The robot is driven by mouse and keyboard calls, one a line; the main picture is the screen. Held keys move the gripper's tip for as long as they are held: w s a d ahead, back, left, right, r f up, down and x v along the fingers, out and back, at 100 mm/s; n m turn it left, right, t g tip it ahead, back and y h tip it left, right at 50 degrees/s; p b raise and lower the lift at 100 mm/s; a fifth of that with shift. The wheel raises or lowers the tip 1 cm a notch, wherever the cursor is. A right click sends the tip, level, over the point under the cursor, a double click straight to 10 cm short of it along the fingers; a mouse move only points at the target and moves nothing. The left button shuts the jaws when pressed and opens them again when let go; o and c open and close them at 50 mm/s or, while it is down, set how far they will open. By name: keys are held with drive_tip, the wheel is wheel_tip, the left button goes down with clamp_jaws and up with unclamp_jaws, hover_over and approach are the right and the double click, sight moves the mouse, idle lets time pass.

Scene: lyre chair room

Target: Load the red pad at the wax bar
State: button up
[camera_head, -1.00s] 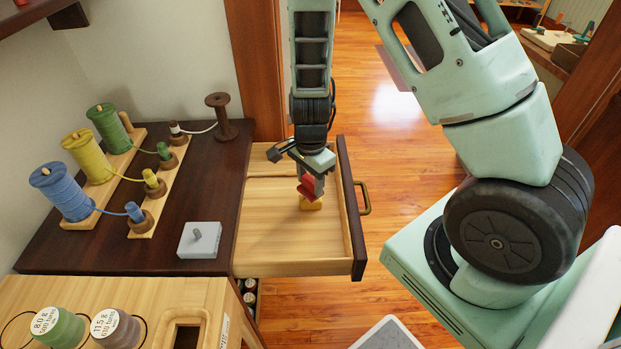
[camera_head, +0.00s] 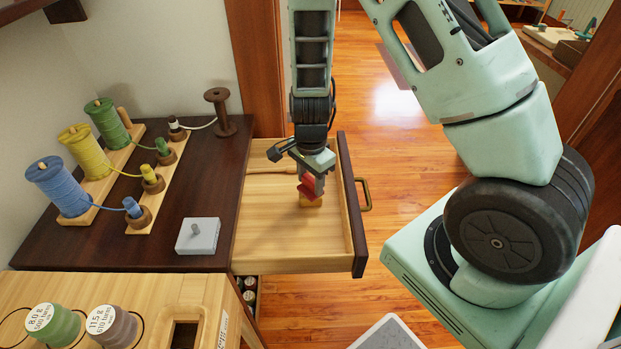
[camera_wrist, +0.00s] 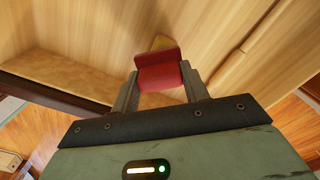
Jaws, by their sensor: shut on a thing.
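My gripper (camera_head: 311,184) points down into the open drawer and is shut on the red pad (camera_head: 307,188). In the wrist view the red pad (camera_wrist: 160,72) sits between the two fingers (camera_wrist: 162,88), with a bent, two-faced shape.
The drawer (camera_head: 285,240) has low walls around my gripper and a clear front floor. A wooden rod (camera_head: 270,170) lies at its back. A dark tabletop (camera_head: 160,225) at left holds thread spools (camera_head: 57,187) and a grey block (camera_head: 198,236).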

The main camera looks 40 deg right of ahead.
sight(310, 179)
drive_tip(key=shift+f, duration=0.55)
idle(1.4)
drive_tip(key=shift+r, duration=0.1)
wheel_tip(310, 179, up, 7)
drive_tip(key=p, duration=0.6)
drive_tip(key=shift+p, duration=0.35)
idle(0.5)
